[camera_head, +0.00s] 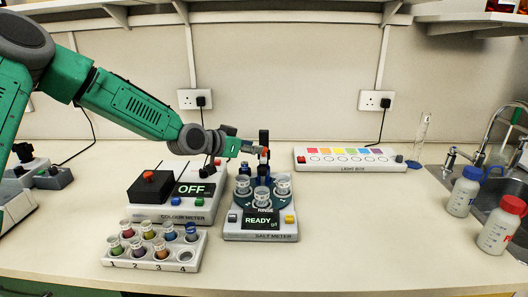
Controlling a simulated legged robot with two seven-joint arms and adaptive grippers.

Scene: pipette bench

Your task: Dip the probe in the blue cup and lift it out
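The salt meter (262,237) stands mid-bench, its display reading READY. Several clear cups, such as the front cup (262,195), sit on its dark green round holder. I cannot tell which is the blue cup; a blue part (245,169) shows behind them. My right gripper is out of view.
The colour meter (172,215), reading OFF, is left of the salt meter. A rack of coloured vials (118,263) lies in front of it. The light box (350,166) is behind right. Two bottles (462,194) (497,232) stand by the sink. The front right bench is clear.

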